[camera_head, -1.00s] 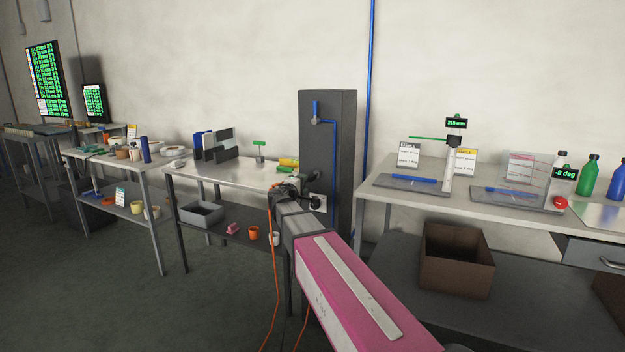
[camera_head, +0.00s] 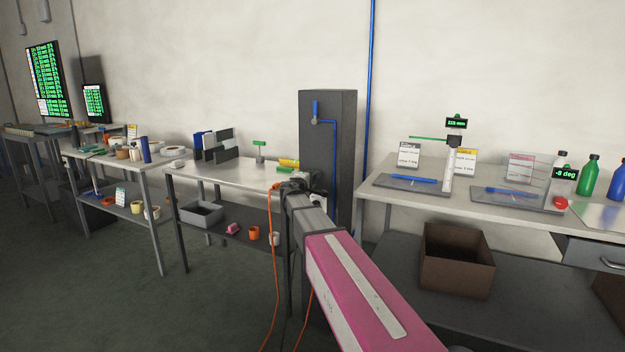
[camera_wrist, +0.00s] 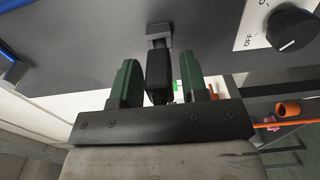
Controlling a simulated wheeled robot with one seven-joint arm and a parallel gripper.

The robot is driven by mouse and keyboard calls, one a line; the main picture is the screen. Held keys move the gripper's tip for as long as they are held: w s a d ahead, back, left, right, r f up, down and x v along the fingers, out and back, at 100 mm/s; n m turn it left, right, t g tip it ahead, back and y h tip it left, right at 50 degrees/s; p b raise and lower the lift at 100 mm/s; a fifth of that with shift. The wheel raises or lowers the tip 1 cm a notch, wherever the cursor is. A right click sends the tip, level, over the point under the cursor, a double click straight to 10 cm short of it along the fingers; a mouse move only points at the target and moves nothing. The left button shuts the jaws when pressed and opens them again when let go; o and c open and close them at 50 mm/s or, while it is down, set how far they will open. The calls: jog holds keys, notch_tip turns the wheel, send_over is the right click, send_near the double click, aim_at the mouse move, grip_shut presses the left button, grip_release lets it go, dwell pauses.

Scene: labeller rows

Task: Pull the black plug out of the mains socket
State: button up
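The black plug (camera_wrist: 158,78) shows in the wrist view, with its far end at the small grey mains socket (camera_wrist: 158,30) on the dark panel. My gripper (camera_wrist: 159,64) has its two green fingers on either side of the plug. A narrow gap shows between the plug and each finger, so it is open around the plug, not shut on it. In the head view my gripper (camera_head: 312,187) is in front of the dark grey cabinet (camera_head: 343,115). The plug and socket cannot be made out there.
A rotary knob (camera_wrist: 291,29) on a white plate marked OFF sits right of the socket. A steel-topped table (camera_head: 225,172) stands left of the cabinet, with an orange cable (camera_head: 275,250) hanging near my arm. A bench (camera_head: 375,198) with displays and bottles stands right.

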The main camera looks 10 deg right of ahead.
grip_shut()
jog(key=shift+s, duration=0.15)
jog(key=shift+v, duration=2.65)
